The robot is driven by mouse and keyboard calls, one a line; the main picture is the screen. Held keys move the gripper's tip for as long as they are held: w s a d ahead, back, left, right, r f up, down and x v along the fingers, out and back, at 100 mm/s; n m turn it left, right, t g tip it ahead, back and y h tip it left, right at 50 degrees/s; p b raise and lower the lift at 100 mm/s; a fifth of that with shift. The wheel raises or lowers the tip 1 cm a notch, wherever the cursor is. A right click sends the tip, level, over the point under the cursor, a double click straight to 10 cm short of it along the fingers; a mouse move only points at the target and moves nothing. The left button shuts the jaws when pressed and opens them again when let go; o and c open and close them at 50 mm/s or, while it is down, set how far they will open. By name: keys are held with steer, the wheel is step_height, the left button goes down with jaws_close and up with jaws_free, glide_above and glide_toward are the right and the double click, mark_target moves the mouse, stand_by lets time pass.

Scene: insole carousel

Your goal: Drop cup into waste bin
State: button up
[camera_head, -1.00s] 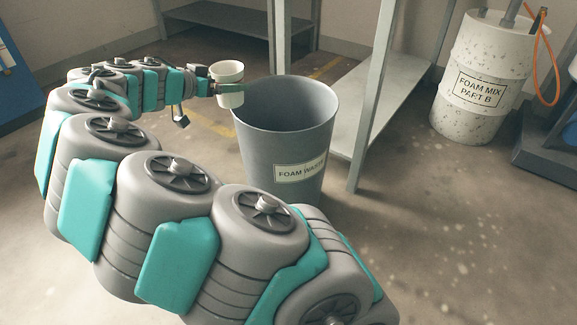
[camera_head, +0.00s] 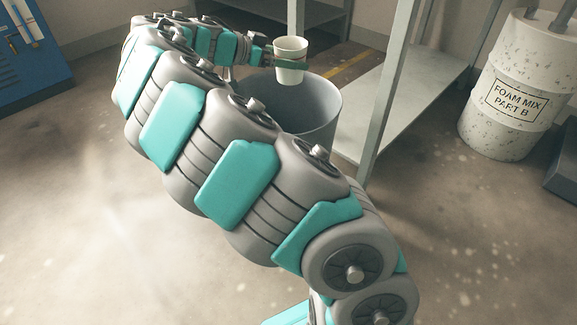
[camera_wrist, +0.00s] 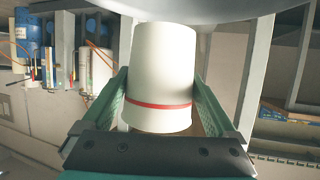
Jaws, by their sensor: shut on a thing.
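In the wrist view the cup (camera_wrist: 163,75), with a red band, sits between the two green fingers of my gripper (camera_wrist: 160,95). The curved edge of a grey surface, likely the bin, crosses the top of the wrist view. My arm hides the bin's lower front and its label.
A grey metal shelf rack (camera_head: 385,110) stands right behind the bin, its post close to the rim. A white drum (camera_head: 515,90) labelled FOAM MIX PART B stands at the right. A blue board (camera_head: 32,55) is at the upper left. The floor at left is clear.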

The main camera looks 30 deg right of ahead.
mark_target(279, 72)
steer(key=shift+f, duration=2)
steer(key=o, duration=1)
steer(key=shift+c, duration=0.2)
steer(key=v, duration=0.8)
steer(key=shift+d, duration=0.15)
